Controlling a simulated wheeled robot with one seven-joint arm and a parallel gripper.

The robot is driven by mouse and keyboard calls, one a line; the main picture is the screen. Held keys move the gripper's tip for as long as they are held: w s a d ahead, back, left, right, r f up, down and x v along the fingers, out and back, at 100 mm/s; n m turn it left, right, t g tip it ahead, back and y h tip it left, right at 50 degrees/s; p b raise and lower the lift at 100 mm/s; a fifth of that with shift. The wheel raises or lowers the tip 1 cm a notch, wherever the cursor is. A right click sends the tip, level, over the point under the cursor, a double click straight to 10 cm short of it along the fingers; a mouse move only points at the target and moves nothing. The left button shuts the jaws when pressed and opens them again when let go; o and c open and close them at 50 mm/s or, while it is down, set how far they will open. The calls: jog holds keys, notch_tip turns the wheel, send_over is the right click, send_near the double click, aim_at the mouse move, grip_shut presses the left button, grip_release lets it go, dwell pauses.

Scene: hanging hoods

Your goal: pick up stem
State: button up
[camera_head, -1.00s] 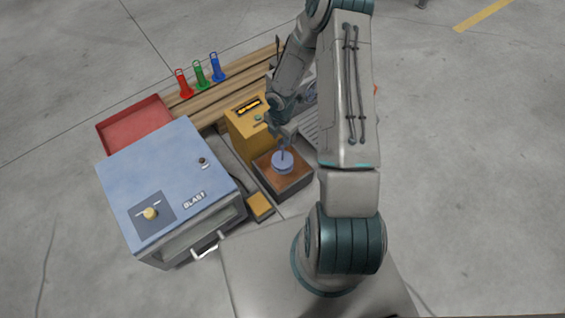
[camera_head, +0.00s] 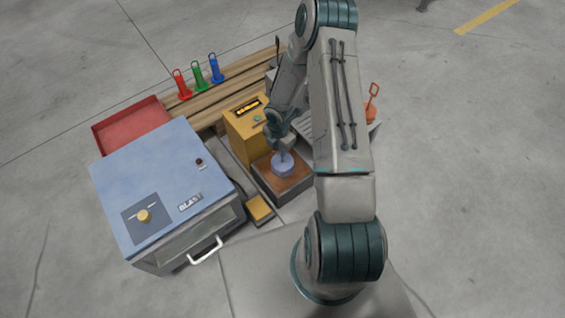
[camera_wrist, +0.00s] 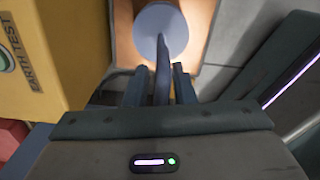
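The stem is a slim blue-grey post (camera_wrist: 162,75) rising from a round pale-blue disc (camera_wrist: 163,27). In the head view the disc (camera_head: 283,168) rests on the brown top of a dark square block (camera_head: 298,184). My gripper (camera_head: 282,151) is just above the disc, pointing down. In the wrist view the stem stands between the two fingers of my gripper (camera_wrist: 160,78). Narrow gaps seem to show beside it, so the fingers look open around it.
A yellow test box (camera_head: 243,130) stands close behind the block. A blue blast cabinet (camera_head: 150,180) with a front handle is at the left. Red, green and blue tags (camera_head: 198,77) stand on wooden planks behind. A red tray (camera_head: 130,126) is at the far left.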

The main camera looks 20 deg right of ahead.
grip_shut()
dwell(1.2)
